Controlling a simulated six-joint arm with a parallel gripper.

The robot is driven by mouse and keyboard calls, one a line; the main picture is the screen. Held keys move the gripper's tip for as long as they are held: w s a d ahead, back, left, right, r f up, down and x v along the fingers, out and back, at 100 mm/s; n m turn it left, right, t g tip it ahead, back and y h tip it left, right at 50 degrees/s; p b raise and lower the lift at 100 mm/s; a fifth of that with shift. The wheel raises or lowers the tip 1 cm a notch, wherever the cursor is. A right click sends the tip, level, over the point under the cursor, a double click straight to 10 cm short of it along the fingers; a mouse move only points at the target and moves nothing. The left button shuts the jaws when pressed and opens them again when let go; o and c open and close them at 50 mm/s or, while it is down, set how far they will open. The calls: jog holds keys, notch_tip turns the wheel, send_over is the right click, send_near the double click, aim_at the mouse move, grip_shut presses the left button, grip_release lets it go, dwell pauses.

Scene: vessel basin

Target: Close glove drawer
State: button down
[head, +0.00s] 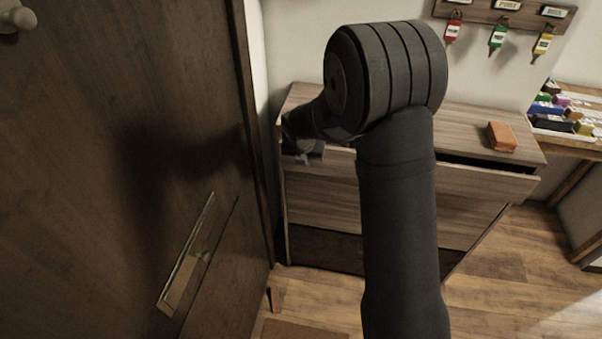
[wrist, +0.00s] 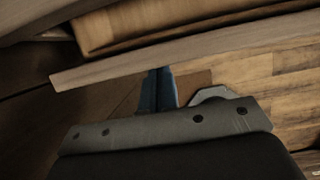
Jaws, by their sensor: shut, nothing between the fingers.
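The wooden cabinet (head: 325,200) stands against the wall in the head view. Its top drawer (head: 470,177) sticks out, with a dark gap between the drawer front and the cabinet top at the right. The middle of the drawer is hidden behind my arm. My gripper (head: 305,158) is at the left end of this drawer front, partly hidden by my wrist. In the wrist view, my gripper's blue-grey fingers (wrist: 158,88) are shut and empty, with their tips at the edge of the drawer front (wrist: 190,52). I cannot tell whether they touch it.
An orange-brown box (head: 501,137) lies on the cabinet top at the right. A dark door (head: 120,120) stands close on the left. Tagged keys (head: 497,37) hang on a wall rack. A side table (head: 580,143) with colourful items stands at the right. Wooden floor shows in front.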

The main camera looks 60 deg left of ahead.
jog(key=w+a, duration=0.3)
jog(key=shift+w+a, duration=0.3)
jog(key=shift+w+a+r, duration=0.1)
jog(key=shift+w, duration=0.1)
jog(key=shift+s+d, duration=0.3)
jog(key=shift+s, duration=0.1)
jog(key=s+d+r, duration=0.5)
jog(key=r, duration=0.4)
jog(key=shift+s, duration=0.1)
